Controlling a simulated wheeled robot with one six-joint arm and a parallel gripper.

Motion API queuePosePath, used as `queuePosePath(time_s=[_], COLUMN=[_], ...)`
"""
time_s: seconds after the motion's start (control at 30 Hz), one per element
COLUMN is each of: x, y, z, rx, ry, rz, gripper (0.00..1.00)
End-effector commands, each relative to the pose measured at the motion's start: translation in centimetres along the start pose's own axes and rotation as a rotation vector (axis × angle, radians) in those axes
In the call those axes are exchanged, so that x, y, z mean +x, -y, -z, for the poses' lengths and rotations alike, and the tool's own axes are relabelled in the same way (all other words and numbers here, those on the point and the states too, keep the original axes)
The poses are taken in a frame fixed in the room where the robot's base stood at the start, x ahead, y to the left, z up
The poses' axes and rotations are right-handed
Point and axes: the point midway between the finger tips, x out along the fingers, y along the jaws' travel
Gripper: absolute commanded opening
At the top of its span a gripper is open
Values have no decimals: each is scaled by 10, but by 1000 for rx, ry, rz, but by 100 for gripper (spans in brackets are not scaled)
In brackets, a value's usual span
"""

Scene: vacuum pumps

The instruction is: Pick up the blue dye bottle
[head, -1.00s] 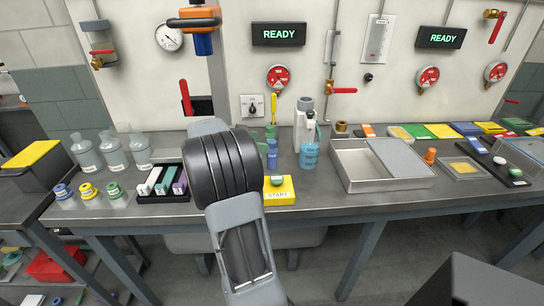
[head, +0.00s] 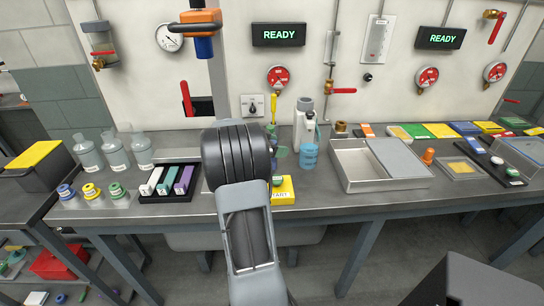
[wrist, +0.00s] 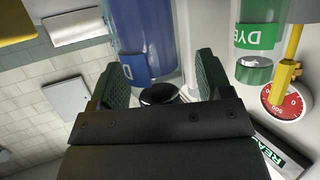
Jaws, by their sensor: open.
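The blue dye bottle (wrist: 143,28) fills the top middle of the wrist view, with part of a label low on its left side. My gripper (wrist: 160,76) is open. Its two dark green fingers show to the left and right of the bottle's near part, with no clear contact. The wrist picture is turned, so the bottle looks upside down. In the head view my arm hides most of the bottle and of my gripper.
A green dye bottle (wrist: 257,40) stands close by on the right in the wrist view. A light blue beaker (head: 309,156) and a white pump (head: 304,125) stand right of my arm. A yellow START block (head: 284,190) lies in front, partly covered.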

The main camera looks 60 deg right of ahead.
Motion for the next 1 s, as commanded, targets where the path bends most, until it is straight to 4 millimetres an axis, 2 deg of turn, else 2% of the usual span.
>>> queuePosePath(time_s=[0.07, 0.63, 1.0], x=[0, -1, -2], y=[0, 0, 0], z=[0, 0, 5], rx=[0, 0, 3], ry=[0, 0, -1], rz=[0, 0, 0], gripper=[71, 16, 16])
